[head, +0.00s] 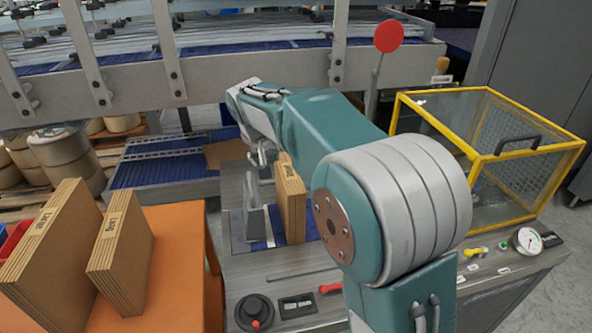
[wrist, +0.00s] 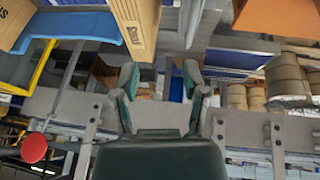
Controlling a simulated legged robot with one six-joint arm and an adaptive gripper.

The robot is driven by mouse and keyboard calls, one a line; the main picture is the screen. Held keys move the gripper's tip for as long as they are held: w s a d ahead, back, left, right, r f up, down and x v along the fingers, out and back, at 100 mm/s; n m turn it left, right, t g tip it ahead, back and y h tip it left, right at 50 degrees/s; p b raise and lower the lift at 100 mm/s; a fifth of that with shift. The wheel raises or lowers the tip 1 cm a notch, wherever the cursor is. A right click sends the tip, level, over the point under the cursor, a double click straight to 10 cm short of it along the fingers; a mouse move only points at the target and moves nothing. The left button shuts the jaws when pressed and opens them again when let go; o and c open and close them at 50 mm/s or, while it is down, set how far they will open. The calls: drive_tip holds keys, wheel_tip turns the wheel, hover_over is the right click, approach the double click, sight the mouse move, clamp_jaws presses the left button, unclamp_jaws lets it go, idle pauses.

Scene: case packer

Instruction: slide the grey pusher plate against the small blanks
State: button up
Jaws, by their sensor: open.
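The grey pusher plate (head: 254,212) stands upright on the machine bed in the head view, left of the small blanks. The small blanks (head: 291,205) are an upright brown cardboard stack; a narrow gap appears between plate and stack. In the wrist view the small blanks (wrist: 135,24) are at the top, with a grey upright part beside them that seems to be the pusher plate (wrist: 189,20). My gripper (head: 262,156) is above the plate, small and partly hidden by my arm. In the wrist view my gripper (wrist: 160,78) has its fingers apart with nothing held between them.
Two cardboard stacks, one large (head: 48,240) and one smaller (head: 120,250), stand on an orange table (head: 180,270) at left. A yellow-framed guard (head: 490,150) stands right. Knobs and a red handle (head: 330,288) line the front panel. A conveyor frame runs behind.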

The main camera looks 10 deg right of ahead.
drive_tip(key=s+d+r, duration=0.2)
drive_tip(key=s, duration=0.4)
drive_tip(key=s+d+r, duration=0.2)
drive_tip(key=s, duration=0.4)
drive_tip(key=shift+s+d+r+y, duration=0.2)
drive_tip(key=shift+s+d+y, duration=0.1)
drive_tip(key=shift+d, duration=0.1)
drive_tip(key=shift+w, duration=0.1)
